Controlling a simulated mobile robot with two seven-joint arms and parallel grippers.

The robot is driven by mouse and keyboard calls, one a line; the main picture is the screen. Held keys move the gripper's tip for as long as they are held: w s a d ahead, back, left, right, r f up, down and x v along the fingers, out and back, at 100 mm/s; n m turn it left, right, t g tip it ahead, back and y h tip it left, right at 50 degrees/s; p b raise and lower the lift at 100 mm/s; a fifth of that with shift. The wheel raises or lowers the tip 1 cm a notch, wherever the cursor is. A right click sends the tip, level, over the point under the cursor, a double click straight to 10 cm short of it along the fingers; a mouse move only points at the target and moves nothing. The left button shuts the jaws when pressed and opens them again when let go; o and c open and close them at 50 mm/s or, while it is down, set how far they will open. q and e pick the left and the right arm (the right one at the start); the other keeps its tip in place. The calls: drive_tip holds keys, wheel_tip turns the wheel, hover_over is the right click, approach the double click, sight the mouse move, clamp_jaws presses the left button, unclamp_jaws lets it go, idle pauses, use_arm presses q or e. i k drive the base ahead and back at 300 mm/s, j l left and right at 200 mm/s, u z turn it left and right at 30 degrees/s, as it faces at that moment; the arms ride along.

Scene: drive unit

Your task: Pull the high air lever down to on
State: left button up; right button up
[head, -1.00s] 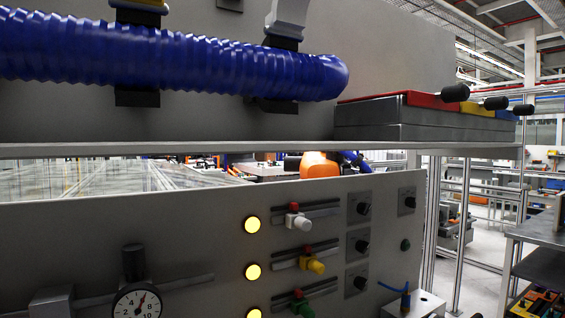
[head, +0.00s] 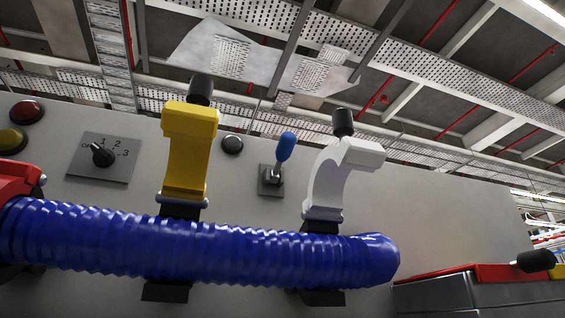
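A small lever with a blue handle (head: 286,147) stands on a grey square plate (head: 271,181) on the upper panel, between the yellow and white clamps. The handle points up and leans slightly right. No label shows beside it, so I cannot tell from the picture alone that it is the air lever. Neither of my grippers is in view.
A thick blue ribbed hose (head: 200,245) runs across below the lever. A yellow clamp (head: 187,150) and a white clamp (head: 335,180) flank the lever. A dial switch (head: 103,156) and round buttons (head: 25,112) are at left. A red-topped box (head: 490,275) is at lower right.

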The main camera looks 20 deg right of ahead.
sight(287, 140)
drive_tip(key=k+l+u, duration=0.5)
drive_tip(key=k, duration=0.35)
drive_tip(key=k+l+u, duration=0.25)
drive_tip(key=k, duration=0.2)
drive_tip(key=k+l+u, duration=0.1)
drive_tip(key=k+u, duration=0.15)
drive_tip(key=k, duration=0.2)
